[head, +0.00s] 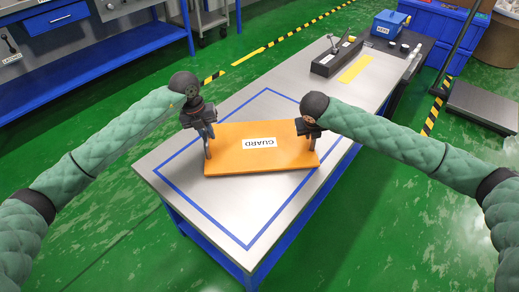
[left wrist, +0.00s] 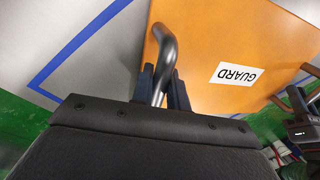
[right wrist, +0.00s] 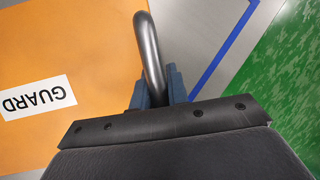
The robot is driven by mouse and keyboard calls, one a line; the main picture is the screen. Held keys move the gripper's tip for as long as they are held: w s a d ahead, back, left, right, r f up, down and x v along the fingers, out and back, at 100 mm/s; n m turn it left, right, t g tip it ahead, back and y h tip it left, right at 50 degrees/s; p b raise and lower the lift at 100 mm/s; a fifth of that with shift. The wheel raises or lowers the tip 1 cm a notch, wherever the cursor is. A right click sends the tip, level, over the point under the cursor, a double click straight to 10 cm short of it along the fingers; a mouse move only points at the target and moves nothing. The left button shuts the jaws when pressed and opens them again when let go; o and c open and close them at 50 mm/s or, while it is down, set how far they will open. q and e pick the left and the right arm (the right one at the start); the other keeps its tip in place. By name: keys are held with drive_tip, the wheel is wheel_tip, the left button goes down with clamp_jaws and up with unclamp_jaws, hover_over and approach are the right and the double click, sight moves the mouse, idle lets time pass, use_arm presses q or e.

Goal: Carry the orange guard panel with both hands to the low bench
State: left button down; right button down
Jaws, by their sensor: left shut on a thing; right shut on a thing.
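The orange guard panel (head: 250,162), with a white GUARD label, lies flat on or just over the steel-topped table (head: 180,168); I cannot tell whether it touches. It is over the area outlined in blue tape, its near right corner close to the tape line. A grey bar handle stands at each end. My left gripper (head: 206,138) is shut on the left handle (left wrist: 165,50). My right gripper (head: 313,136) is shut on the right handle (right wrist: 150,50). The wrist views show each handle between the fingers.
A blue bench (head: 65,75) is at back left. A grey platform (head: 485,103) stands at right.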

use_arm(q)
drive_tip(key=shift+a+f+b, duration=0.1)
drive_tip(key=shift+f+b, duration=0.2)
use_arm(e)
drive_tip(key=shift+d+f, duration=0.15)
drive_tip(key=shift+f, duration=0.2)
use_arm(q)
drive_tip(key=c, duration=1.4)
unclamp_jaws()
use_arm(e)
drive_tip(key=c, duration=1.4)
unclamp_jaws()
use_arm(q)
drive_tip(key=shift+o, duration=0.2)
use_arm(e)
drive_tip(key=shift+o, duration=0.2)
drive_tip(key=shift+s+a+r, duration=0.15)
drive_tip(key=shift+a+r, duration=0.05)
drive_tip(key=shift+r, duration=0.15)
use_arm(q)
wheel_tip(320, 180, up, 12)
drive_tip(key=a, duration=0.2)
drive_tip(key=shift+a+f, duration=0.15)
use_arm(e)
drive_tip(key=v, duration=1.1)
